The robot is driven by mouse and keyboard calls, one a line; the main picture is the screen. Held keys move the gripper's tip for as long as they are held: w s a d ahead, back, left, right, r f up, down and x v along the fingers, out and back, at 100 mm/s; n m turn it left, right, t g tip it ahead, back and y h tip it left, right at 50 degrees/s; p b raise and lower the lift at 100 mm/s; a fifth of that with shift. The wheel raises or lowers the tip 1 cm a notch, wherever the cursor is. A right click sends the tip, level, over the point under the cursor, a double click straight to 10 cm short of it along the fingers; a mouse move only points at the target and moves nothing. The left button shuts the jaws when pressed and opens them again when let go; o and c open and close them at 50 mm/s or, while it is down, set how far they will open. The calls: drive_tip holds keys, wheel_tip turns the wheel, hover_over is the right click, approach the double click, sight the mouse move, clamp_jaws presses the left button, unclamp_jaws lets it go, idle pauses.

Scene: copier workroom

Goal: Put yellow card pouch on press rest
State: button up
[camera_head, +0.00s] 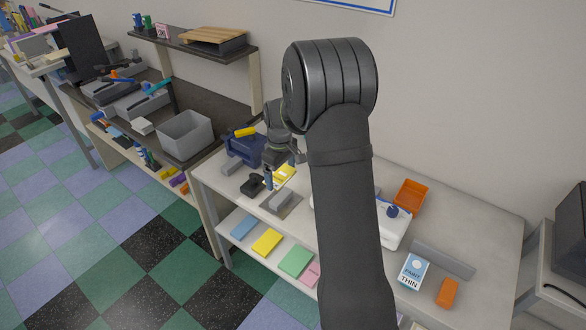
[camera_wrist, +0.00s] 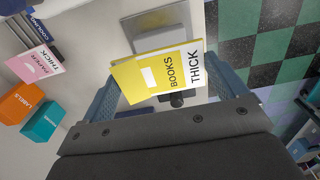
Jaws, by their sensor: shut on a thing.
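The yellow card pouch (camera_wrist: 160,73) is printed BOOKS and THICK with a white patch and sits tilted between the blue fingers of my gripper (camera_wrist: 168,88) in the wrist view. In the head view the pouch (camera_head: 286,174) is held above the table's left part by my gripper (camera_head: 274,177). My gripper is shut on it. A grey block on a flat grey plate (camera_head: 268,205) lies just below; this looks like the press rest, though no label shows. In the wrist view the block (camera_wrist: 165,38) appears beyond the pouch, partly covered by it.
A black object (camera_head: 252,186) and a blue machine (camera_head: 243,147) stand left of the gripper. A pink card (camera_wrist: 38,68) and an orange box (camera_wrist: 20,103) show in the wrist view.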

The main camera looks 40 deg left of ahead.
sight(282, 197)
drive_tip(key=shift+d+f, duration=0.1)
drive_tip(key=shift+f, duration=3.9)
drive_tip(key=shift+f, duration=0.25)
drive_tip(key=o, duration=0.7)
wheel_tip(282, 197, up, 17)
drive_tip(key=shift+r, duration=0.2)
wheel_tip(282, 197, down, 18)
drive_tip(key=shift+r, duration=0.4)
